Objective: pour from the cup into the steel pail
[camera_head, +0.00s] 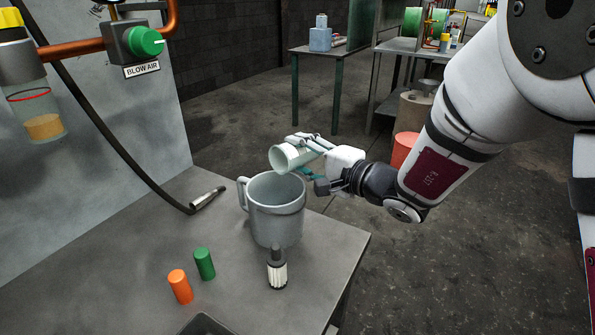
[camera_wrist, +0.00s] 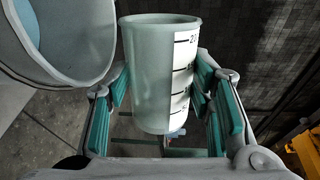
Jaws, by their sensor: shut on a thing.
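The steel pail (camera_head: 275,222), grey with a side handle, stands upright on the workbench. My gripper (camera_head: 304,153) is shut on the cup (camera_head: 284,158), a pale green translucent cup. In the camera_head view the cup is tilted, its mouth facing left, just above the pail's rim. In the wrist view the cup (camera_wrist: 150,75) sits between the teal finger pads and shows a white scale with black marks. The pail (camera_wrist: 70,40) fills the upper left there, its mouth beside the cup. The cup's contents cannot be seen, and no stream shows.
On the workbench (camera_head: 228,290) stand an orange cylinder (camera_head: 180,286), a green cylinder (camera_head: 204,264) and a small dark-topped filter piece (camera_head: 277,270) in front of the pail. A hose with a metal nozzle (camera_head: 207,198) lies behind. A dark tray (camera_head: 205,325) shows at the front edge.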

